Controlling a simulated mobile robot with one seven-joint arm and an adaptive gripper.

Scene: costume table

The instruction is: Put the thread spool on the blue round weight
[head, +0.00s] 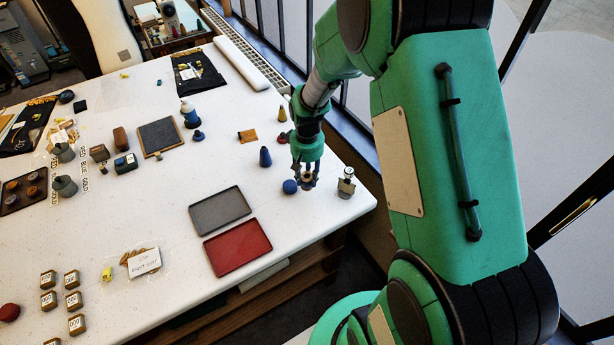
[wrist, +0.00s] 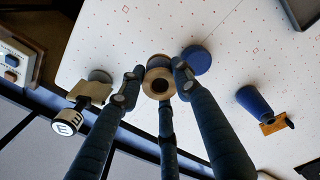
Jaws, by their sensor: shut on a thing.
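The thread spool (wrist: 159,80), a tan ring with a dark centre hole, sits between the fingertips of my gripper (wrist: 157,86) in the wrist view. My gripper (head: 306,181) is shut on it near the table's right corner in the head view, where fingers partly hide the spool (head: 307,176). Whether the spool touches the table is hard to tell. The blue round weight (head: 290,187) rests on the table just left of my gripper. In the wrist view the weight (wrist: 196,60) lies beside the right fingertip, apart from the spool.
A small metal-and-wood piece (head: 346,183) stands close to the right of my gripper. A dark blue cone (head: 265,157) stands behind and left. A grey tray (head: 219,209) and a red tray (head: 238,247) lie to the front left. The table's edge is near on the right.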

